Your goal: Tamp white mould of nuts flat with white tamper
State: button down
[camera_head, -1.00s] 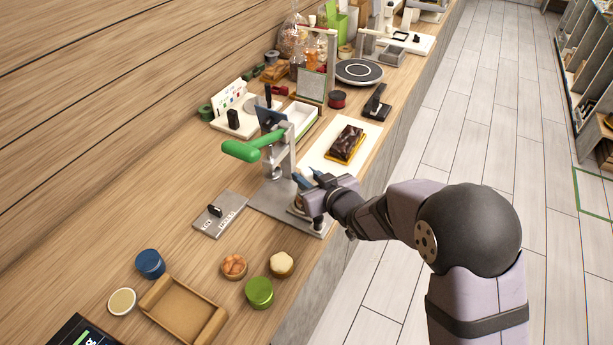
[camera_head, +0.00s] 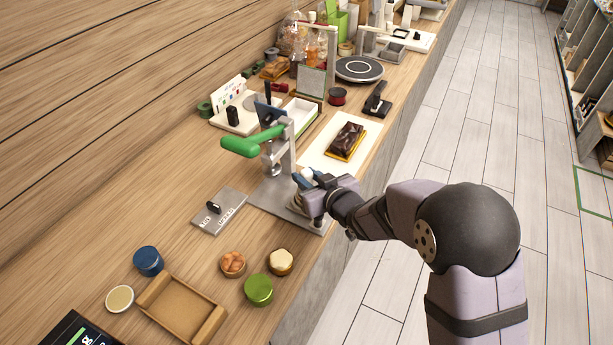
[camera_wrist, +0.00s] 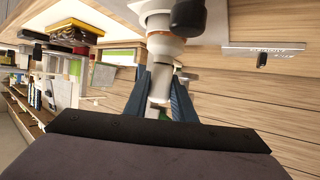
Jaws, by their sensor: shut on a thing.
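My gripper (camera_head: 308,183) is shut on the white tamper (camera_wrist: 160,85), whose pale shaft stands between the two blue fingers in the wrist view. The tamper's top shows as a small white piece (camera_head: 308,172) in the head view. At the tamper's far end, a white round mould with a tan band (camera_wrist: 165,42) shows in the wrist view. The tamper's end meets it or is very close; I cannot tell whether it touches. In the head view my gripper is over the front end of the grey press base (camera_head: 272,196) and largely hides the mould.
The press's green lever (camera_head: 253,141) rises just behind my gripper. A chocolate-topped block (camera_head: 346,141) lies on a white sheet to the right. Round pots, including a green one (camera_head: 258,290) and a blue one (camera_head: 148,261), stand near a tan tray (camera_head: 180,308).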

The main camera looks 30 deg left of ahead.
jog(key=shift+s+d+f, duration=0.1)
jog(key=shift+f, duration=0.25)
dwell(0.3)
jog(key=shift+r+p, duration=0.9)
jog(key=shift+r, duration=0.7)
jog(key=shift+f, duration=0.1)
jog(key=shift+f+b, duration=0.4)
jog(key=shift+b, duration=0.1)
jog(key=shift+f+b, duration=0.75)
jog(key=shift+f, duration=0.1)
jog(key=shift+f, duration=0.25)
jog(key=shift+r+p, duration=1)
jog(key=shift+r, duration=0.6)
